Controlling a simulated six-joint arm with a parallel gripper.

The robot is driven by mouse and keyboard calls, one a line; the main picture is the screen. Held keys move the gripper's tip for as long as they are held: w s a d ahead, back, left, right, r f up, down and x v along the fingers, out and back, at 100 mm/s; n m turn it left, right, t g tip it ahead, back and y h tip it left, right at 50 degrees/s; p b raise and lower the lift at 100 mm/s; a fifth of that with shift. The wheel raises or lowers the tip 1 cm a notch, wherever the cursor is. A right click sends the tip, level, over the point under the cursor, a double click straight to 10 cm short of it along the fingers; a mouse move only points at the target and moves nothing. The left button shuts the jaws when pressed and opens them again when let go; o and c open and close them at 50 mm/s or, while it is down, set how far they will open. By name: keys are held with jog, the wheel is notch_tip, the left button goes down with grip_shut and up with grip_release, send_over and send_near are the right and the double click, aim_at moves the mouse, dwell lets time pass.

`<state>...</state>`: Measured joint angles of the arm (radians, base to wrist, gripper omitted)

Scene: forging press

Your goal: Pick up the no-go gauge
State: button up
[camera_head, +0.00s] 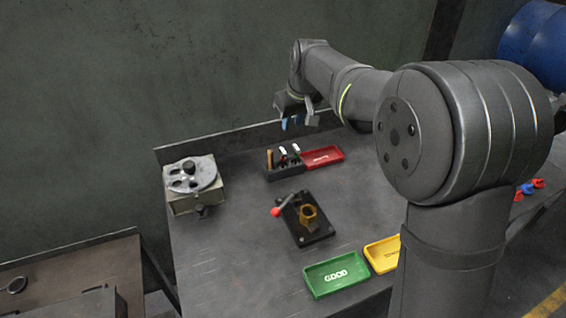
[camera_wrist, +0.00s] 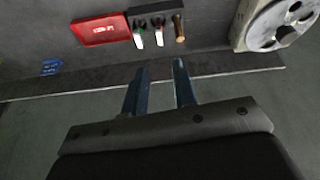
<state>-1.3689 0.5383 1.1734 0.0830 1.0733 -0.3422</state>
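A dark holder (camera_head: 285,168) stands at the back of the table and carries a brown-handled tool (camera_head: 270,159) and two pale gauges. In the wrist view, the gauges show as a red-marked one (camera_wrist: 159,36) in the middle and a green-marked one (camera_wrist: 138,38) beside it. No label is readable, so only the colour marks tell the gauges apart. My gripper (camera_head: 292,124) is raised above the back edge of the table, apart from the holder. In the wrist view its two blue fingers (camera_wrist: 160,66) are spread with nothing between them.
A red tray (camera_head: 323,157) sits right beside the holder. A machine with a round plate (camera_head: 191,175) stands at left. A fixture with a red-knobbed lever (camera_head: 301,223) and brass part is mid-table. Green (camera_head: 336,275) and yellow (camera_head: 383,254) trays lie in front. A low wall (camera_head: 225,136) edges the back.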

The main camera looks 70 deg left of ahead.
aim_at(283, 151)
jog(key=shift+m, duration=0.7)
jog(key=x, duration=1.2)
jog(key=a+x, duration=0.1)
jog(key=x, duration=0.5)
jog(key=shift+w+a+r, duration=0.1)
jog(key=shift+w+r, duration=0.05)
jog(key=shift+r, duration=0.1)
grip_shut()
